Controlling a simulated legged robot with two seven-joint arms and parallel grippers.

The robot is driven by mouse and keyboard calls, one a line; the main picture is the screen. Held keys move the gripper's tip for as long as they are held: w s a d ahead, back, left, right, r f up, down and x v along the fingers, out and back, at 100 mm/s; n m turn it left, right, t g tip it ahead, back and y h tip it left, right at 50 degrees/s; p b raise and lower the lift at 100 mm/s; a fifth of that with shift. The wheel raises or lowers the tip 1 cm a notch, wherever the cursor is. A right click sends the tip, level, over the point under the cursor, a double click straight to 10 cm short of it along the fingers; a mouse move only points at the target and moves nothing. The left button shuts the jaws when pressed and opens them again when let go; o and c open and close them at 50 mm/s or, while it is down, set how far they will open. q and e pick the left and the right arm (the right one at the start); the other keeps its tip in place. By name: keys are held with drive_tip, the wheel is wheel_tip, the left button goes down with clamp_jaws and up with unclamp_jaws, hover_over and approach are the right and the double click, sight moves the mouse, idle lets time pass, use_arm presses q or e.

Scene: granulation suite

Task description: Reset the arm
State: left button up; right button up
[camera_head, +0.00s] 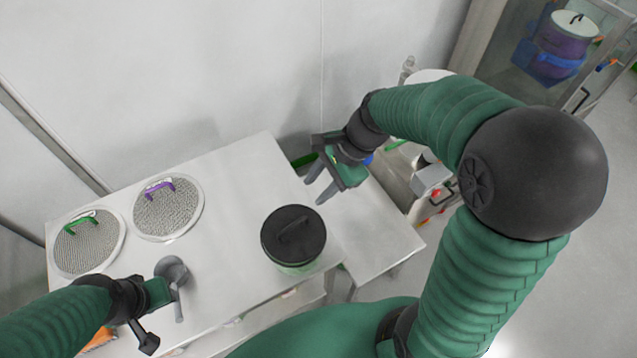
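My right arm arches in from the right of the head view. Its gripper (320,182) is open and empty, above the right part of the white table (235,170), with its two grey fingertips apart. A pot with a black lid (293,232) stands below and left of it, apart from the fingers. My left gripper (171,315) is at the lower left, over the table's front edge. A round grey piece (172,268) shows at its fingers; I cannot tell whether it is held.
Two round mesh sieves stand at the table's left end, one with a green handle (88,243), one with a purple handle (168,208). A lower table (375,235) adjoins at right. Equipment (430,180) stands behind my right arm. A glazed cabinet holds a purple container (560,35).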

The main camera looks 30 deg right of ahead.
drive_tip(key=shift+w+a, duration=0.1)
idle(0.3)
drive_tip(key=s+f+n+h+b, duration=0.4)
drive_tip(key=f+n, duration=0.6)
drive_tip(key=n, duration=0.7)
drive_tip(key=shift+s+f+h, duration=0.35)
drive_tip(key=shift+s+h, duration=0.05)
drive_tip(key=shift+s, duration=0.85)
